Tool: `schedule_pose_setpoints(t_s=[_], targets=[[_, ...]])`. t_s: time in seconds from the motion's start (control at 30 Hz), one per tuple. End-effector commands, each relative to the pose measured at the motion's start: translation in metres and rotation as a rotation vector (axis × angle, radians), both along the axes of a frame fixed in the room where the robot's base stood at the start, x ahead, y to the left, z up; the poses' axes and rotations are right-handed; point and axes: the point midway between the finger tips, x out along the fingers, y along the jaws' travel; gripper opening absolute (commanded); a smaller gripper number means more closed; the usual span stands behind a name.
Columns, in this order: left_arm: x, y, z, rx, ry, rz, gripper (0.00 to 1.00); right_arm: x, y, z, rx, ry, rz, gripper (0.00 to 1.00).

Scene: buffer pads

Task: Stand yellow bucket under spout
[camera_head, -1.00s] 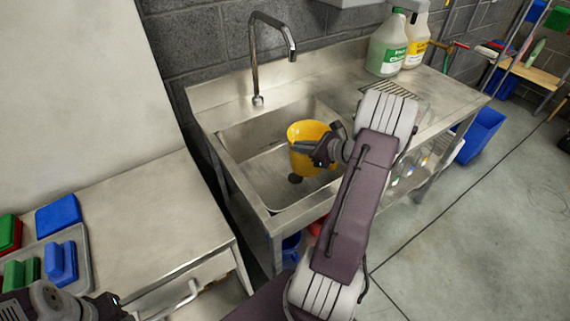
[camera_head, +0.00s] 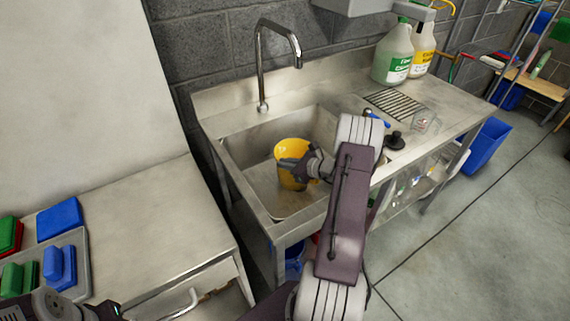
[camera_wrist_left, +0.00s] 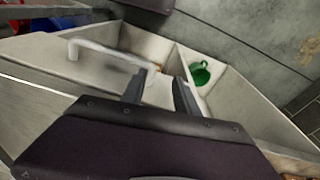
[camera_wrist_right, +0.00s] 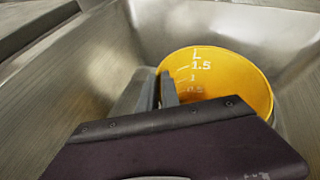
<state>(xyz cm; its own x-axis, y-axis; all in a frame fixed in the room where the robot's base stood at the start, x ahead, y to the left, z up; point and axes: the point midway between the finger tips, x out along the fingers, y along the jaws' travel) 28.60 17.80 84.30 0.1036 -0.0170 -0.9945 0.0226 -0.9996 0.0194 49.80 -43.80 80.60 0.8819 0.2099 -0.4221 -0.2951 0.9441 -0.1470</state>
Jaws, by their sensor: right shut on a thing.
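The yellow bucket (camera_head: 291,148) is upright, or nearly so, inside the sink basin (camera_head: 276,206), low near the floor; I cannot tell whether it touches. My right gripper (camera_head: 297,166) is shut on its wall. In the right wrist view my right gripper (camera_wrist_right: 157,90) is at the left rim of the bucket (camera_wrist_right: 238,75), whose inside has white scale marks. The metal spout (camera_head: 298,60) arches from behind the basin, its outlet above and behind the bucket in the picture. My left gripper (camera_wrist_left: 160,92) is open and empty over the drawer (camera_wrist_left: 118,78).
Two jugs (camera_head: 394,55) and a drain grate (camera_head: 393,103) are on the right counter. A black plunger-like thing (camera_head: 395,141) lies near its front. Left is a steel counter (camera_head: 140,215) with a tray of blue and green pads (camera_head: 62,265). The basin's left part is free.

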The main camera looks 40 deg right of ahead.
Motion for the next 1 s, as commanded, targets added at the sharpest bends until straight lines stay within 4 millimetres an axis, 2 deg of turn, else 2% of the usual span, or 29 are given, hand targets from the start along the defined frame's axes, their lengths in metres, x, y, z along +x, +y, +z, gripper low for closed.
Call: schedule_pose_setpoints(t_s=[0.1,0.13,0.2,0.47,0.57,0.67,1.0], targets=[[0.0,0.0,-0.005,0.0,0.0,0.0,0.36,0.0,0.0,-0.004,-0.001,-0.001,0.001,0.0],[0.0,0.0,-0.003,0.0,0.0,0.0,0.36,0.0,0.0,-0.003,0.0,0.0,0.0,0.15],[0.0,0.0,-0.003,0.0,0.0,0.0,0.36,0.0,0.0,-0.003,0.0,0.0,0.0,0.29],[0.0,0.0,-0.003,0.0,0.0,0.0,0.36,0.0,0.0,-0.002,0.0,0.0,0.0,0.29],[0.0,0.0,0.004,0.0,0.0,0.0,0.36,0.0,0.0,0.004,0.0,0.0,0.0,0.29],[0.0,0.0,0.002,0.0,0.0,0.0,0.36,-0.013,-0.005,0.007,0.0,0.001,-0.004,0.29],[0.0,0.0,0.007,0.0,0.0,0.0,0.36,-0.078,-0.02,0.039,-0.001,0.0,-0.005,0.29]])
